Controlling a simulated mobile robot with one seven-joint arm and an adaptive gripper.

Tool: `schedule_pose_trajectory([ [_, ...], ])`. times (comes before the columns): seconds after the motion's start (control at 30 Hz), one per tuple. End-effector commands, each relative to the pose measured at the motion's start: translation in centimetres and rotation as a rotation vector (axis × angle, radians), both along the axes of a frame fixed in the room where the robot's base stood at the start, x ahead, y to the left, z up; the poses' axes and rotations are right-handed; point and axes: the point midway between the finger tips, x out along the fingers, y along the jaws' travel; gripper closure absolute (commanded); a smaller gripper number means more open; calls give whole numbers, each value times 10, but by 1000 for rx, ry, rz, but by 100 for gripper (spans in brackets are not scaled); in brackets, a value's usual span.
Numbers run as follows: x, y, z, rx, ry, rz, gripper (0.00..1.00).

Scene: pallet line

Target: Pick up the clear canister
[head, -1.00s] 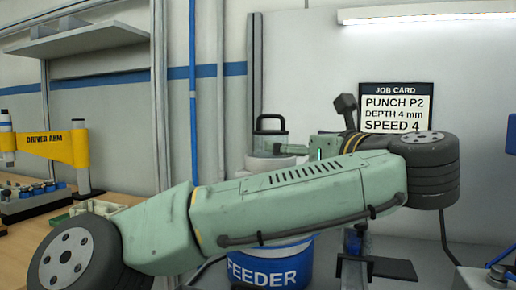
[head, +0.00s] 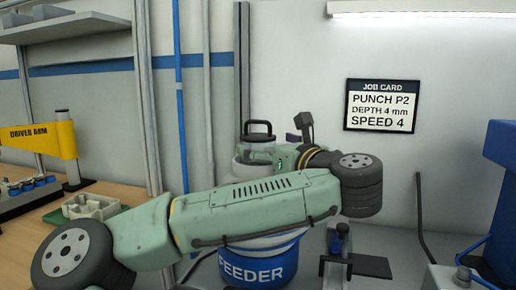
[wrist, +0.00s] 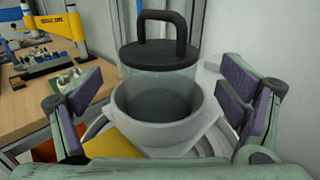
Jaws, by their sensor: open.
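The clear canister (wrist: 159,78) has a dark lid with a black loop handle and sits upright in a round, light grey holder (wrist: 125,110). In the head view the canister (head: 257,149) is behind my arm, on top of the blue feeder (head: 285,262), its lower part hidden.
A metal post (head: 146,100) and blue pipe (head: 180,110) stand left of the feeder. A blue machine (head: 498,190) stands at right.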

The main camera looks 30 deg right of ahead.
Motion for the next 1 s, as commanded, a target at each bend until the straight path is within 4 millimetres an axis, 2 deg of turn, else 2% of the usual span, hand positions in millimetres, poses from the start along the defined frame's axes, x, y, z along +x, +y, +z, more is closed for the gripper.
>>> schedule_pose_trajectory([
  [0.1, 21, 1, 7, 0, 2, 5, 11],
  [0.23, 38, 0, 5, 0, 3, 4, 11],
  [0.33, 44, -1, 4, 0, 1, 2, 11],
  [0.57, 45, -1, 3, 0, 1, 2, 11],
  [1.0, 44, -1, 3, 0, 1, 2, 40],
])
